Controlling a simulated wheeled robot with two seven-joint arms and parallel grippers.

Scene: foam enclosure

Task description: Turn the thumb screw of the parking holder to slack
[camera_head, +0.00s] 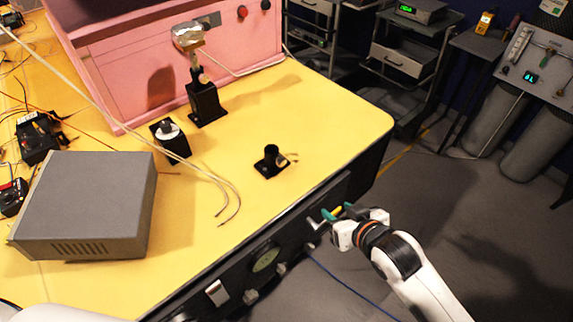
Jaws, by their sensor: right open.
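The small black holder (271,161) stands upright on its flat base on the yellow tabletop, near the front edge. A small thumb screw (291,158) sticks out from its right side; its details are too small to make out. My right gripper (335,219) is open. It is in front of the table edge, below and right of the holder and apart from it. Small green and yellow parts show at its fingers; I cannot tell what they belong to. My left gripper is out of view.
A black post mount (206,103) with a shiny top and a black block (170,140) stand behind the holder. A grey box (88,205) is at left. Loose cables (190,170) cross the table. The tabletop right of the holder is clear.

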